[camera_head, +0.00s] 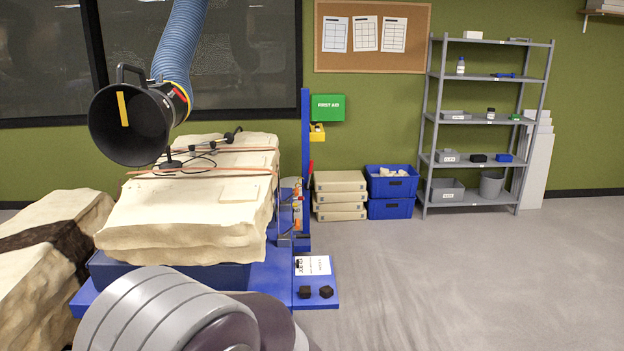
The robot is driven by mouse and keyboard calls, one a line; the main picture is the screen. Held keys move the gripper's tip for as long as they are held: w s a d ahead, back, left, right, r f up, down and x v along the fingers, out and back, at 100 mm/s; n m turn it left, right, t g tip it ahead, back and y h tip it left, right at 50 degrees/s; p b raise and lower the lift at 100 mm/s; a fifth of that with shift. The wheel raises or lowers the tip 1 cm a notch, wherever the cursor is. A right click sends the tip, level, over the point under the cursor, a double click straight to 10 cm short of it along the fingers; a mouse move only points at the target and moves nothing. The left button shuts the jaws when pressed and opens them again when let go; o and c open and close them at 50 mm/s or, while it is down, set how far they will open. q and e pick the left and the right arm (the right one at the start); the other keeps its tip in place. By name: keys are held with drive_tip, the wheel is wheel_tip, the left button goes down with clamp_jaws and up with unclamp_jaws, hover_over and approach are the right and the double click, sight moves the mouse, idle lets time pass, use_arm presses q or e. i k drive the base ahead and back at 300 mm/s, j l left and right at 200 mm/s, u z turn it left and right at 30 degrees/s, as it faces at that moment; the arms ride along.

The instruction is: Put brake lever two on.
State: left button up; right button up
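A blue trolley (268,278) carries a large cream block (180,215), strapped across its top. I cannot make out a brake lever on it; the trolley's wheels and lower parts are out of sight. A thick grey and purple link of my own arm covers its near side at the bottom of the view. Neither of my grippers shows.
A black extraction hood (128,125) on a blue hose (182,45) hangs over the block. A clipboard (312,266) and two dark small blocks lie on the trolley's right shelf. Another block (45,250) stands left. Blue crates (391,209) and a grey rack stand behind open floor (450,280).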

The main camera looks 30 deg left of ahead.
sight(307, 186)
drive_tip(key=i+j+u, duration=0.1)
drive_tip(key=i+u, duration=0.25)
drive_tip(key=i, duration=0.7)
drive_tip(key=i+z, duration=0.2)
drive_tip(key=i, duration=0.9)
drive_tip(key=i+z, duration=0.2)
drive_tip(key=i, duration=0.9)
drive_tip(key=i+j+u, duration=0.2)
drive_tip(key=i+u, duration=0.25)
drive_tip(key=i, duration=0.25)
drive_tip(key=i+u, duration=0.45)
drive_tip(key=i, duration=0.2)
drive_tip(key=i+l+u, duration=0.45)
drive_tip(key=i, duration=0.2)
drive_tip(key=i+j+u, duration=0.6)
drive_tip(key=i, duration=0.35)
drive_tip(key=i+j+u, duration=0.1)
drive_tip(key=i+u, duration=0.25)
drive_tip(key=i, duration=0.15)
drive_tip(key=i+j, duration=0.25)
drive_tip(key=j+z, duration=0.05)
